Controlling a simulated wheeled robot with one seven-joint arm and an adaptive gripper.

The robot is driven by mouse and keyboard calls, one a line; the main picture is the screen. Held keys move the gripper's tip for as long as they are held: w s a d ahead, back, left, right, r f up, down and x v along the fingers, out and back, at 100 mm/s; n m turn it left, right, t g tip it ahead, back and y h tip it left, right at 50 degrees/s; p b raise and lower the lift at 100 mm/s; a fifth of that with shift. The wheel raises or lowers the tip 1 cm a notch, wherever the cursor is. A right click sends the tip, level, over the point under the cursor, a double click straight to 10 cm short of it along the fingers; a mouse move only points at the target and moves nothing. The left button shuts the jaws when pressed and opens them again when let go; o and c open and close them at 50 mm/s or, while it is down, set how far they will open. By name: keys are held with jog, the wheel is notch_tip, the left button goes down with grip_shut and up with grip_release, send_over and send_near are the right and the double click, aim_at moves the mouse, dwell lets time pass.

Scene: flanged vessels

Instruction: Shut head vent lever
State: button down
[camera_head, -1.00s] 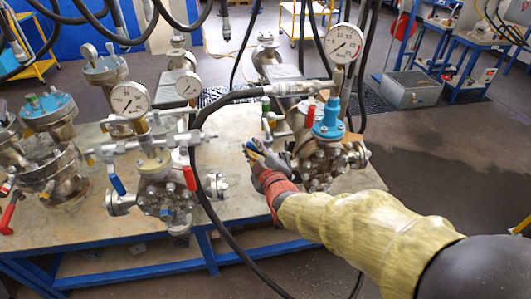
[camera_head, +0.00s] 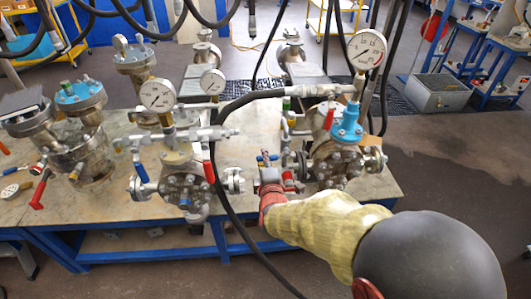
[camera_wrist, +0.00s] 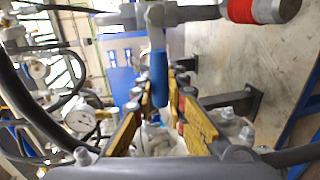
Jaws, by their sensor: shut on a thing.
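My gripper (camera_head: 268,168) is between the two nearest vessels, just left of the right one. In the wrist view its yellow-and-black fingers (camera_wrist: 158,92) are closed about a blue-sleeved lever (camera_wrist: 158,72), which runs down from a grey metal valve body at the top. The lever's lower tip is between the fingers. In the head view the gripper and sleeve hide most of this lever. The right vessel (camera_head: 336,160) has a blue collar (camera_head: 346,122) and a large pressure gauge (camera_head: 367,49) above. No label shows which lever is the head vent.
The left vessel (camera_head: 184,180) stands near, with its own blue lever (camera_head: 140,172) and red lever (camera_head: 209,172). A black hose (camera_head: 213,165) hangs across the bench front, left of my gripper. The bench (camera_head: 110,220) has some bare top at its front edge.

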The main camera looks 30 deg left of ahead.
jog(key=shift+f, duration=0.25)
dwell(0.3)
jog(key=c, duration=1.8)
grip_release()
jog(key=shift+o, duration=0.2)
jog(key=v, duration=1.2)
jog(key=shift+a, duration=0.15)
